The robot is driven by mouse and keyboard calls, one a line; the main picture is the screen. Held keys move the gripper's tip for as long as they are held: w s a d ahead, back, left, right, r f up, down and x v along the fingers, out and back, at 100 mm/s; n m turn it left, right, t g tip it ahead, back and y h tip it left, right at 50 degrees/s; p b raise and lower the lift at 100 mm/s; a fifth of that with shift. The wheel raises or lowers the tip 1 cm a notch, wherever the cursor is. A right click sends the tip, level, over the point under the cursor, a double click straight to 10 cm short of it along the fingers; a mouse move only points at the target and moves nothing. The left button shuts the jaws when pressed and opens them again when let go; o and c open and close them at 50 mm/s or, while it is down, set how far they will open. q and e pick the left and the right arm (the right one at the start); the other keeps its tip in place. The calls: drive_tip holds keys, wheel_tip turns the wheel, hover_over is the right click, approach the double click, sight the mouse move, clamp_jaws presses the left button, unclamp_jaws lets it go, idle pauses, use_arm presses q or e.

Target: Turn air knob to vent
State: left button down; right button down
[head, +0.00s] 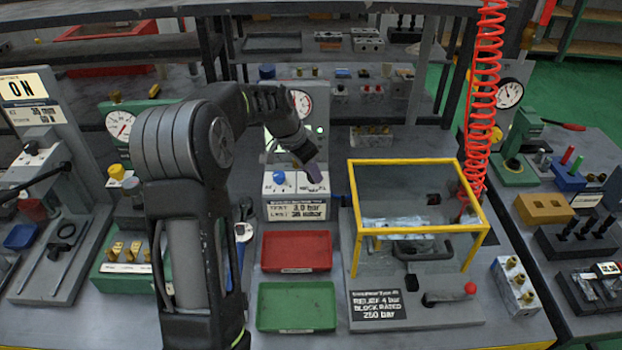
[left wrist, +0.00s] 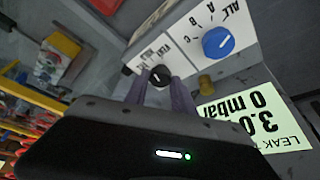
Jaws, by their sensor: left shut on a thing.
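The white control box (head: 268,187) stands behind the trays, with a blue selector knob (head: 279,177) on its top left. In the left wrist view the blue knob (left wrist: 218,42) sits by the marks ALL, A, B, C. My left gripper (head: 314,172) reaches down over the box's right part. Its purple fingers (left wrist: 160,90) are shut on the black knob, one each side. In the head view the gripper hides this knob.
The yellow-framed clear guard (head: 420,235) stands close to the right of the box. A red tray (head: 297,251) and a green tray (head: 296,306) lie in front. A pressure gauge (head: 303,104) is behind my left gripper.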

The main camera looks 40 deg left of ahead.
use_arm(q)
drive_tip(key=m+b, duration=0.1)
drive_tip(key=m+h, duration=0.1)
drive_tip(key=shift+a+f+m+b, duration=0.15)
drive_tip(key=shift+a+m+b, duration=0.05)
drive_tip(key=shift+m+b, duration=0.15)
drive_tip(key=shift+w+m+g+h, duration=0.1)
drive_tip(key=shift+m+g+h, duration=0.45)
drive_tip(key=shift+m, duration=1)
drive_tip(key=shift+r, duration=0.2)
drive_tip(key=c, duration=1.1)
unclamp_jaws()
drive_tip(key=shift+o, duration=0.2)
drive_tip(key=v, duration=0.7)
drive_tip(key=shift+r+b, duration=0.35)
drive_tip(key=shift+b, duration=0.05)
drive_tip(key=shift+f, duration=0.1)
